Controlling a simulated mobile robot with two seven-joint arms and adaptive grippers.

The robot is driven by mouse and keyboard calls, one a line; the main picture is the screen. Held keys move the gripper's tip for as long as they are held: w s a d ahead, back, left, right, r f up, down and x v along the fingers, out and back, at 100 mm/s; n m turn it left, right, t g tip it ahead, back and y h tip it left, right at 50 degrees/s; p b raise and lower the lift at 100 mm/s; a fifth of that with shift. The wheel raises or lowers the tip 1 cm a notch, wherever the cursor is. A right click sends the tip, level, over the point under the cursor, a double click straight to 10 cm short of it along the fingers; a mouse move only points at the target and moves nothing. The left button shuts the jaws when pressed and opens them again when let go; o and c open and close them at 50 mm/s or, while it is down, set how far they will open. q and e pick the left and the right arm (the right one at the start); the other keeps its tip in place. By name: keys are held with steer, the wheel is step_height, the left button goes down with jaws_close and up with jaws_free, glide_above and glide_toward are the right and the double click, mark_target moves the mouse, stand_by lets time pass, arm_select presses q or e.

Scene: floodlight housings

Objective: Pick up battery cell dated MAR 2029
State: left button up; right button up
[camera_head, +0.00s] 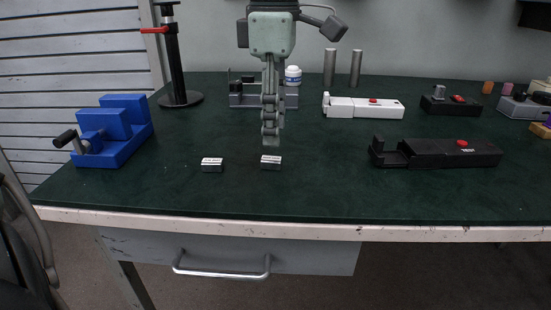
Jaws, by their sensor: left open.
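Two small dark battery cells with white labels lie on the green table top. One cell (212,165) is on the left, and the other cell (270,163) is to its right. The label print is too small to read, so I cannot tell which is dated MAR 2029. My left gripper (271,142) points straight down just above the right-hand cell and is open. It is seen nearly edge-on, and its fingertips appear just above or behind that cell's top. My right gripper is not in view.
A blue fixture (112,131) stands at the left, near a black stand (175,70). A black housing (440,153) and a white housing (362,107) lie to the right. Two metal cylinders (330,67) stand behind. The table's front edge (300,231) is close to the cells.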

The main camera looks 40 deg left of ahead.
mark_target(273, 158)
arm_select(q)
steer(key=f, duration=0.4)
steer(key=shift+s+f, duration=0.2)
steer(key=shift+s, duration=0.15)
steer(key=shift+w+f, duration=0.1)
steer(key=shift+f, duration=0.3)
steer(key=shift+c, duration=0.6)
jaws_close()
